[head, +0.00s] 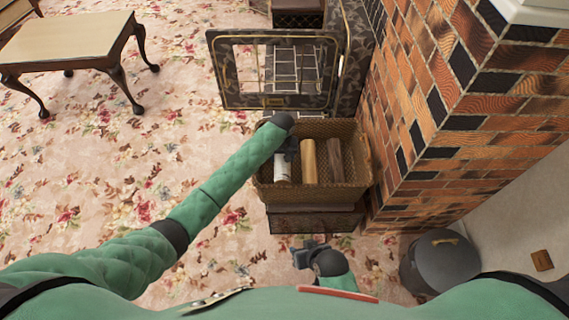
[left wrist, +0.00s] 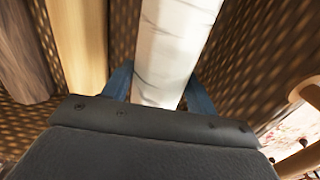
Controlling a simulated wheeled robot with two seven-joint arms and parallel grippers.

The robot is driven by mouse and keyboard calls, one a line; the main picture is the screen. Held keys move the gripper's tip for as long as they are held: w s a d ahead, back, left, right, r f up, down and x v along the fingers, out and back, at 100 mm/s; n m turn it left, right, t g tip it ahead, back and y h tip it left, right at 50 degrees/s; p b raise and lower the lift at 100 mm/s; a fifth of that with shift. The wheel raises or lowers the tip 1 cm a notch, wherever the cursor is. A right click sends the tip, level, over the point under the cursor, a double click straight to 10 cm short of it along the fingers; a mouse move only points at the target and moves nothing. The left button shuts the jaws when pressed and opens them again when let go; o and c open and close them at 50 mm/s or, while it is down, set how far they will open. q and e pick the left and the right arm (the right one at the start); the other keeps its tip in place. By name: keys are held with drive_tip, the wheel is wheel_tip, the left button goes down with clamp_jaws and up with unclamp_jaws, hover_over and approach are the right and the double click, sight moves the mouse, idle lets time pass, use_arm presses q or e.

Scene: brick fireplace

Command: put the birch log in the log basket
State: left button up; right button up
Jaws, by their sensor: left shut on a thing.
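The birch log is white with faint dark marks (head: 282,170). It is inside the wicker log basket (head: 356,172), at the basket's left side. My left gripper (head: 289,150) reaches into the basket from the left and is shut on the log. In the left wrist view the blue fingers of my left gripper (left wrist: 160,88) lie on either side of the birch log (left wrist: 176,45), with basket weave (left wrist: 245,65) around it. I cannot tell whether the log touches the basket floor. My right gripper (head: 309,252) is low in front of the basket, apart from it; its jaws are too small to read.
A tan log (head: 309,162) and a dark brown log (head: 335,162) stand in the basket. A fire screen (head: 225,75) is behind it, and the brick fireplace (head: 470,110) is at right. A dark lidded bucket (head: 440,265) stands front right. Carpet (head: 170,150) is clear at left.

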use_arm(q)
drive_tip(key=shift+f, duration=2.1)
use_arm(e)
drive_tip(key=shift+f, duration=0.35)
use_arm(q)
drive_tip(key=o, duration=1.3)
drive_tip(key=shift+f, duration=0.1)
drive_tip(key=shift+c, duration=0.2)
drive_tip(key=shift+r, duration=0.45)
wheel_tip(320, 180, up, 10)
drive_tip(key=shift+f, duration=0.15)
drive_tip(key=shift+r, duration=0.75)
use_arm(e)
wheel_tip(320, 180, up, 2)
drive_tip(key=shift+r, duration=0.1)
